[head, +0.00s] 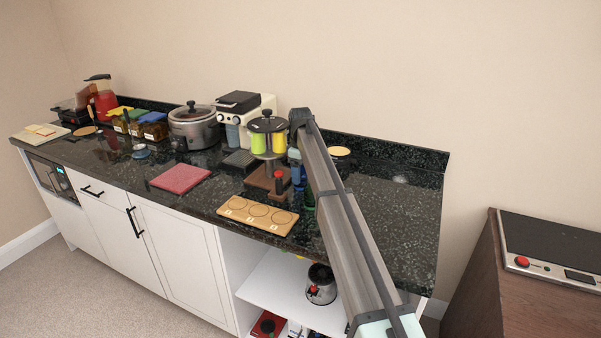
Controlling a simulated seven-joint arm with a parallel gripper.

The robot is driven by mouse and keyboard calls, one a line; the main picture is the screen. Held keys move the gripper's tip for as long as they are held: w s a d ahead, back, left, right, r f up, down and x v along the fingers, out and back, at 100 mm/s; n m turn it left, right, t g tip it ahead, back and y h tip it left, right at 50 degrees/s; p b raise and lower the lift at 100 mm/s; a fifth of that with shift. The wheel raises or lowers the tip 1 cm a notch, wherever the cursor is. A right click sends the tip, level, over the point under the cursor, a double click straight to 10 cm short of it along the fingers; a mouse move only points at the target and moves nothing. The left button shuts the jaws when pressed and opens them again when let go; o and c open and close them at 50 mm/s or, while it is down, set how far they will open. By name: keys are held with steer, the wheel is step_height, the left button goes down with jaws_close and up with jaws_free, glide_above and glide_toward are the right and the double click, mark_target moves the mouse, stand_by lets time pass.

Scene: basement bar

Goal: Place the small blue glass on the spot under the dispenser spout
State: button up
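A dispenser (268,140) with yellow-green cylinders and a black lid stands on the dark counter, right of the white appliance. A brown base (266,180) sits below it, with a red-topped item (278,182) at its front right. I cannot make out the spout or the marked spot. A small blue thing (298,174), likely the blue glass, shows just right of the dispenser. My gripper (295,158) points down from the arm's far end, at or right above this blue thing. It is too small and covered to tell whether its fingers are open or hold the glass.
A tan board with three circles (233,205) lies at the counter's front edge. A green item (308,198) stands beside my arm. A white appliance (262,103), a slow cooker (193,130) and a red mat (180,178) are left. The counter right of my arm is mostly clear.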

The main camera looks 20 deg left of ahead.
steer(key=o, duration=0.3)
steer(key=shift+o, duration=0.2)
step_height(320, 180, up, 12)
steer(key=shift+r, duration=0.15)
stand_by(0.4)
